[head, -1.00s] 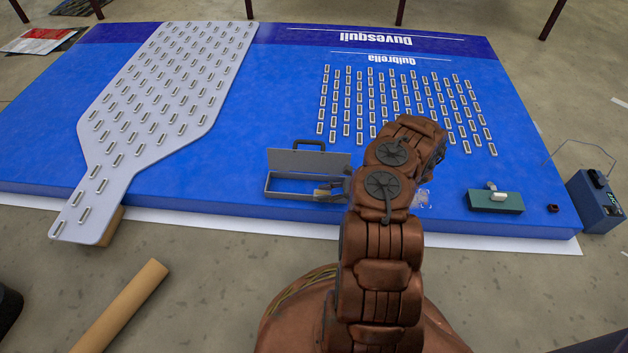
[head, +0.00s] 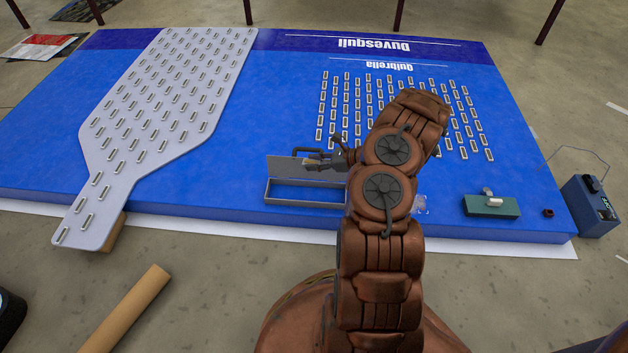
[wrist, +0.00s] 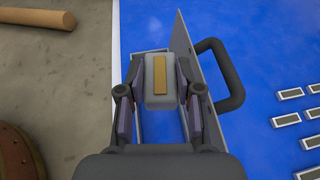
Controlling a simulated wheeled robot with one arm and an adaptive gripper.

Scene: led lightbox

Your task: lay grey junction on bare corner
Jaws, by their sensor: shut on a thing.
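My gripper (wrist: 160,92) is shut on a small grey block with a tan strip on its top, which I take to be the grey junction (wrist: 150,100). The gripper also shows in the head view (head: 326,161), above the open grey case (head: 268,193). The case lid stands up, with a dark handle behind it. In the wrist view the held block hangs over the case. The blue panel (head: 240,160) lies flat on the floor; its front right corner (head: 560,229) shows blue surface without light modules.
A teal block with pale parts (head: 485,208) and a small dark red piece (head: 548,213) sit near that corner. A blue power unit (head: 590,210) stands right of the panel. A grey module-covered shape (head: 105,165) lies left. A cardboard tube (head: 128,310) lies in front.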

